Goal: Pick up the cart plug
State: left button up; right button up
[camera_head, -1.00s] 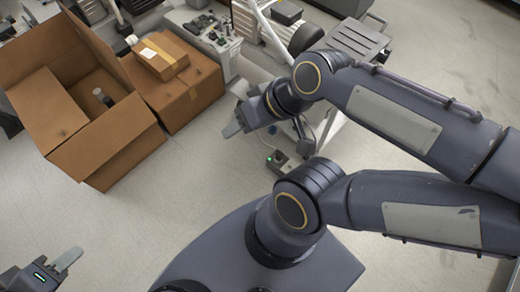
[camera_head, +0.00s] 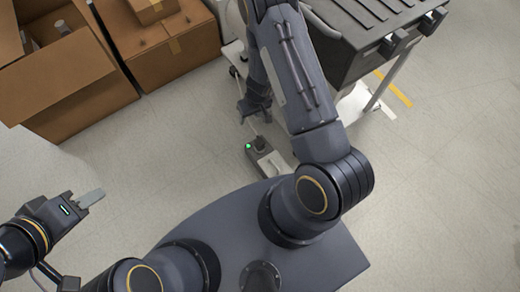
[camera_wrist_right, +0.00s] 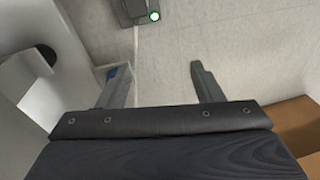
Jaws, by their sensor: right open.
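A small grey floor box (camera_head: 268,157) with a green light lies on the floor in the head view. A dark rounded piece (camera_head: 260,144) on it looks like the plug, but it is too small to be sure. The box also shows at the top edge of the right wrist view (camera_wrist_right: 131,12), partly cut off. My right gripper (camera_head: 255,114) is just above the box in the head view, partly hidden by its arm. In the wrist view its two fingers (camera_wrist_right: 162,84) are apart with bare floor between them. My left gripper (camera_head: 91,198) is far left; its finger gap is unclear.
A dark-topped cart (camera_head: 365,30) stands at the upper right, close to my right arm. Cardboard boxes (camera_head: 165,50) stand at the upper left. A white structure (camera_wrist_right: 75,40) is beside the left finger in the wrist view. Floor between the boxes and the floor box is clear.

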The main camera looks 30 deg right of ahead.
jog(key=n+g+h+b, duration=0.1)
jog(key=b, duration=0.2)
send_over(260, 142)
notch_tip(260, 142, down, 12)
jog(key=shift+w+d+f, duration=0.1)
jog(key=shift+w, duration=0.05)
jog(key=f+b, duration=0.2)
jog(key=f, duration=0.5)
jog(key=shift+s+b, duration=0.2)
jog(key=shift+b, duration=0.15)
pick_arm(q)
notch_tip(260, 142, down, 7)
jog(key=shift+f, duration=0.15)
pick_arm(e)
jog(key=c, duration=1.1)
jog(key=shift+r, duration=0.15)
